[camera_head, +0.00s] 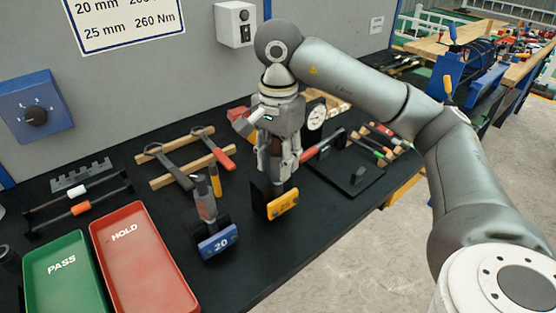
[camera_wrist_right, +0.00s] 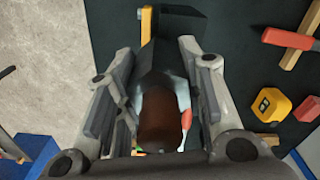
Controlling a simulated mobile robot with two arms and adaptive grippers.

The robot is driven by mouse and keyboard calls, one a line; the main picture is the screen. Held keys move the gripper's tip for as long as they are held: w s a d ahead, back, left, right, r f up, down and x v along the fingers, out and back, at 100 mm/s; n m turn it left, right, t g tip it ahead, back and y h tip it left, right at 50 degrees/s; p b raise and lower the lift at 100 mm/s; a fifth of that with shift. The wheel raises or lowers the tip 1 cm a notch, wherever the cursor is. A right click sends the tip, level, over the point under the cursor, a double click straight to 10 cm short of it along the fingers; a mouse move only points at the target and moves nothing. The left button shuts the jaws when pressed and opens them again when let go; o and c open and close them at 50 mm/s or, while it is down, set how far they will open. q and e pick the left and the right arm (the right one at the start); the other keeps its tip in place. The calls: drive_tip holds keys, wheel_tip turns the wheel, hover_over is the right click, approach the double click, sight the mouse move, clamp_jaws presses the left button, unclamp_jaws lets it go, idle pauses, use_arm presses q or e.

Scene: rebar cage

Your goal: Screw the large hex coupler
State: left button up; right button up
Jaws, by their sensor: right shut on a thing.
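My right gripper (camera_head: 279,168) points down over the black stand with the yellow 25 plate (camera_head: 283,204). Its fingers are shut around the upright part at that stand, which I take as the large hex coupler. In the right wrist view, a brown cylinder (camera_wrist_right: 165,122) stands between the fingers, with a dark faceted body (camera_wrist_right: 170,62) beyond it. The fingers hide much of the coupler, so its seating and thread are not visible. A second stand with a blue 20 plate (camera_head: 217,242) holds a smaller upright part (camera_head: 206,203) to the left. My left gripper is not in view.
A red HOLD tray (camera_head: 145,262) and a green PASS tray (camera_head: 65,270) lie at the left. Wrenches on wooden rails (camera_head: 190,160) lie behind the stands. A dial gauge (camera_head: 316,117) stands close to the right. The black bench is clear in front of the yellow-plated stand.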

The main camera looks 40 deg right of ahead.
drive_tip(key=m, duration=0.3)
drive_tip(key=shift+r+m, duration=0.1)
drive_tip(key=shift+m, duration=0.3)
drive_tip(key=m, duration=0.4)
drive_tip(key=shift+m, duration=0.3)
drive_tip(key=m, duration=0.4)
drive_tip(key=shift+p, duration=0.4)
drive_tip(key=m, duration=0.9)
drive_tip(key=shift+m+p, duration=0.3)
drive_tip(key=shift+p, duration=0.1)
drive_tip(key=m, duration=0.4)
drive_tip(key=shift+a, duration=0.1)
drive_tip(key=m, duration=0.4)
drive_tip(key=shift+p, duration=0.4)
drive_tip(key=m, duration=0.4)
drive_tip(key=shift+m+p, duration=0.3)
drive_tip(key=m+p, duration=0.1)
drive_tip(key=m, duration=0.5)
drive_tip(key=m+p, duration=0.1)
drive_tip(key=m, duration=0.2)
drive_tip(key=shift+r, duration=0.1)
drive_tip(key=shift+m+p, duration=0.4)
drive_tip(key=shift+p, duration=0.4)
drive_tip(key=m+p, duration=0.2)
drive_tip(key=p, duration=0.6)
drive_tip(key=shift+r+m, duration=0.15)
drive_tip(key=shift+m, duration=0.25)
drive_tip(key=shift+w+f+m+p, duration=0.1)
drive_tip(key=shift+f+m+p, duration=0.25)
drive_tip(key=shift+p, duration=0.95)
